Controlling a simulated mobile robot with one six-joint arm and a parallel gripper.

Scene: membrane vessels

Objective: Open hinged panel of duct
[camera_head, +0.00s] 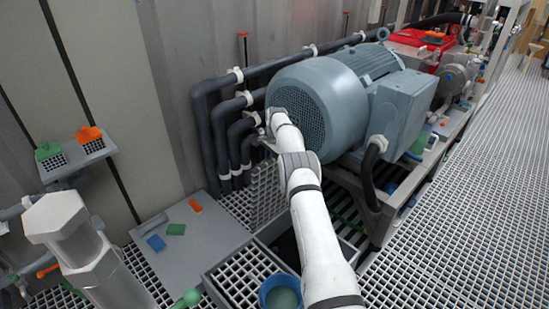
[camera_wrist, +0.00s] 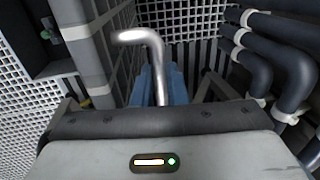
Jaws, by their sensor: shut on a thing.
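The hinged panel (camera_head: 265,195) is a grey grated plate. In the head view it stands roughly upright beside a dark opening in the duct (camera_head: 232,278). In the wrist view a bent silver handle (camera_wrist: 155,50) rises between the blue fingers of my gripper (camera_wrist: 160,85). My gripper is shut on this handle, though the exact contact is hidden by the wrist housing. Grating (camera_wrist: 122,40) shows close behind the handle. In the head view my arm reaches over the opening to the top of the panel, and the fingers are mostly hidden there.
A large grey-blue motor (camera_head: 320,103) stands close to the right of my wrist. Dark pipes (camera_head: 207,135) run down the wall just left of it. A blue cup (camera_head: 281,292) sits near my arm. Open grated floor (camera_head: 460,200) lies at right.

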